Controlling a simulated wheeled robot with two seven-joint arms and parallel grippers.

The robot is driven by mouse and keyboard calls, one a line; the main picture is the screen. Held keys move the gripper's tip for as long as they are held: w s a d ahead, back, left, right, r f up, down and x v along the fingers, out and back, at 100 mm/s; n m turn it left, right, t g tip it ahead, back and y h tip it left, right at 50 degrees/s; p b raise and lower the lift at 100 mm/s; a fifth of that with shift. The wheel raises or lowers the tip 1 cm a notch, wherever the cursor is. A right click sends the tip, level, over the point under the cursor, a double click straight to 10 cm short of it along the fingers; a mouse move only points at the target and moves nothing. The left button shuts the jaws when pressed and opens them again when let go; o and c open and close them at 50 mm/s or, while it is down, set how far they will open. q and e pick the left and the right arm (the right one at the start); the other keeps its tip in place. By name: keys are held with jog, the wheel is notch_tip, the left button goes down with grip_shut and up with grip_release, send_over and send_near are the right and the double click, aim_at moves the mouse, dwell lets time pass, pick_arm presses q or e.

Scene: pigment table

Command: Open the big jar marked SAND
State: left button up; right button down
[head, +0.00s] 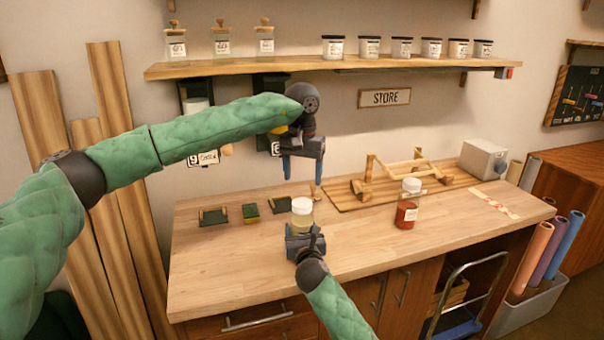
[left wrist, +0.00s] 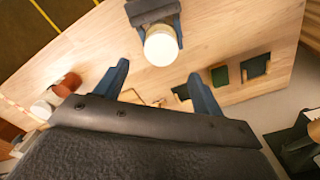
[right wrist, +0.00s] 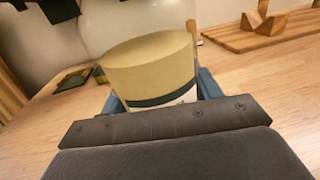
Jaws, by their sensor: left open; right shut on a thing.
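A big glass jar with a pale lid and sand-coloured filling (head: 303,219) stands at the front middle of the table. Its label is not readable here. My right gripper (head: 304,240) is shut around its lower body; the right wrist view shows the pale yellow filling (right wrist: 150,66) between the fingers. In the left wrist view the round white lid (left wrist: 161,47) is on the jar. My left gripper (head: 302,170) is open and empty, fingers pointing down, above the jar and apart from it. It also shows in the left wrist view (left wrist: 160,82).
A jar with red filling (head: 406,213) and a pale lid stands to the right. A wooden rack (head: 400,178) lies behind it. Small dark green pads (head: 213,217) lie to the left. A shelf (head: 310,65) with several jars hangs above. The front left tabletop is clear.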

aim_at(302, 202)
pick_arm(q)
jog(key=shift+f+m, duration=0.1)
jog(key=shift+m, duration=0.5)
jog(key=shift+f, duration=3.95)
